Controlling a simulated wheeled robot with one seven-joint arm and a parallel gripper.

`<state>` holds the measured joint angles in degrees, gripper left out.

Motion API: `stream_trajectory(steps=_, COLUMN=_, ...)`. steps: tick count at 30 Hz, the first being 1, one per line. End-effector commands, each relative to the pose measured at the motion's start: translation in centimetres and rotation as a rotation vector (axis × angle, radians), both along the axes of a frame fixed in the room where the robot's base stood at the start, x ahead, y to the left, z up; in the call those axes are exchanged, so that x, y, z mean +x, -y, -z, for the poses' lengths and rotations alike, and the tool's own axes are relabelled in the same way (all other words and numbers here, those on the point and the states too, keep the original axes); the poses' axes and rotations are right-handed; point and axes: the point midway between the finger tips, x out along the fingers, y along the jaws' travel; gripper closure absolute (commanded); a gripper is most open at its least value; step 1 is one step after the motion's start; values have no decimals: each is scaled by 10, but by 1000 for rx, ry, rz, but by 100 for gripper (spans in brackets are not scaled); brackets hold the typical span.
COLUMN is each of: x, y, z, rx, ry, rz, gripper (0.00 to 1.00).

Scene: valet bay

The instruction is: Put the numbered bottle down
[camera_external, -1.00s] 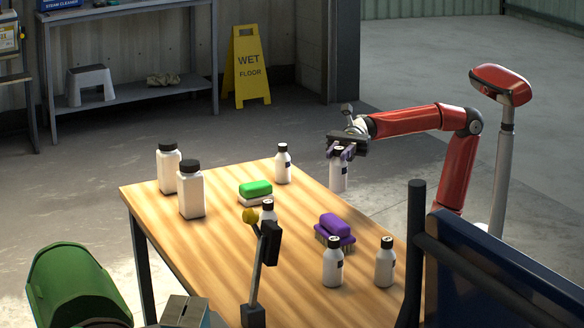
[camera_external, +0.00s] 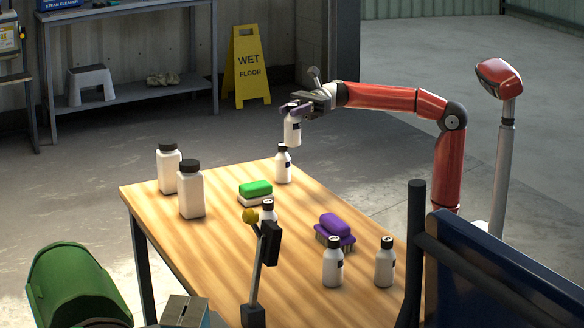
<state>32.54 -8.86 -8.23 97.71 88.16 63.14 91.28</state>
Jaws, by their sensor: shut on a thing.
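My gripper (camera_external: 293,110) is shut on a white bottle (camera_external: 292,132) with a dark label patch. It holds the bottle roughly upright in the air near the far end of the wooden table (camera_external: 220,262). In the picture the held bottle's bottom is just above the cap of a standing white bottle (camera_external: 283,168). I cannot tell whether they touch. Other small white bottles with dark caps stand on the table: one (camera_external: 333,267) and another (camera_external: 384,267) at the near right, and one (camera_external: 268,212) partly hidden by a post. No number is readable on any bottle.
Two larger white bottles (camera_external: 191,196) (camera_external: 167,172) stand at the table's left. A green-topped sponge (camera_external: 255,189) and a purple brush (camera_external: 335,229) lie on the table. A dark post with a yellow knob (camera_external: 250,215) and a blue panel (camera_external: 500,265) are in the foreground. The table's left front is bare.

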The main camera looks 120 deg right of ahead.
Motion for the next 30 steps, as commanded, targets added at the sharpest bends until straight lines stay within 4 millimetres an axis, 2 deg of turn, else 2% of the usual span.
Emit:
stream_trajectory(steps=1, x=0, y=0, z=19, rx=4, ry=-3, rz=1, gripper=100)
stream_trajectory(steps=3, x=0, y=0, z=37, rx=2, ry=-2, rz=0, gripper=100)
stream_trajectory(steps=9, x=0, y=0, z=85, rx=2, ry=-1, rz=0, gripper=100)
stream_trajectory(steps=17, x=0, y=-1, z=110, rx=0, ry=0, rz=0, gripper=100)
stream_trajectory(steps=24, x=0, y=-1, z=144, rx=0, ry=1, rz=-1, gripper=100)
stream_trajectory(steps=30, x=0, y=-1, z=147, rx=-1, ry=3, rz=-1, gripper=100)
